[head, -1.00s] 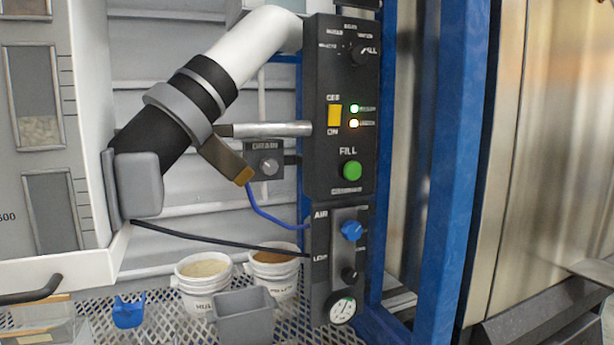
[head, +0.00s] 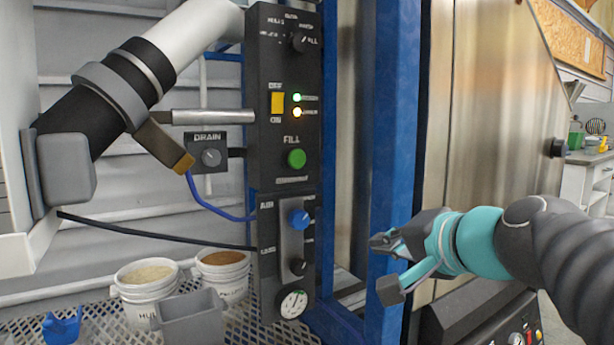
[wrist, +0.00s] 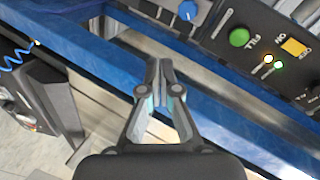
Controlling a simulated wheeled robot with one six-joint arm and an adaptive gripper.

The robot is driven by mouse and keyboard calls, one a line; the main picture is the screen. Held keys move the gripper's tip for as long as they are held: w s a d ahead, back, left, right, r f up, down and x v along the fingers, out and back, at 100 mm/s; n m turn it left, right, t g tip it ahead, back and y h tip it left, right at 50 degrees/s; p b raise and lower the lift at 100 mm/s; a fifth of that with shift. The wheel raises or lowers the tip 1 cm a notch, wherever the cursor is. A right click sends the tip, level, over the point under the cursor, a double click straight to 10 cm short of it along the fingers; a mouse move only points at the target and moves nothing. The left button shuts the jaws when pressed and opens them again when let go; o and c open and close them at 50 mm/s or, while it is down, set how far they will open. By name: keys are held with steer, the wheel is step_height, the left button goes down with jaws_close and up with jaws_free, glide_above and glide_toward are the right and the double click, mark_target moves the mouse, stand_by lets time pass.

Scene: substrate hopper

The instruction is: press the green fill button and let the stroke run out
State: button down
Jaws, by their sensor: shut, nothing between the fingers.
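The green fill button (head: 296,158) sits on the black control panel (head: 262,90) below the word FILL. It looks raised and round, with nothing touching it. In the wrist view the green button (wrist: 239,37) is at the upper right, beyond the blue frame. My gripper (head: 385,262) is in front of the blue post, to the right of and below the button, apart from it. In the wrist view my gripper (wrist: 160,66) is shut and empty, its fingertips together over the blue frame.
Blue posts (head: 392,130) stand just right of the panel. A yellow switch (head: 278,103), lit green and amber lamps, a blue air knob (head: 299,219) and a gauge (head: 292,303) share the panel. White buckets (head: 148,285) stand at lower left.

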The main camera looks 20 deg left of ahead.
mark_target(297, 159)
steer(key=w+a+r+m+t+y+b, duration=0.1)
steer(key=w+a+r+m+t+y, duration=0.1)
steer(key=a+r, duration=0.5)
step_height(297, 159, up, 3)
steer(key=shift+w+r+m+y, duration=0.1)
steer(key=shift+w+m+y, duration=0.75)
steer(key=shift+w, duration=0.25)
steer(key=p+x, duration=0.1)
steer(key=x, duration=1.3)
steer(key=shift+d, duration=0.1)
steer(key=shift+w, duration=0.15)
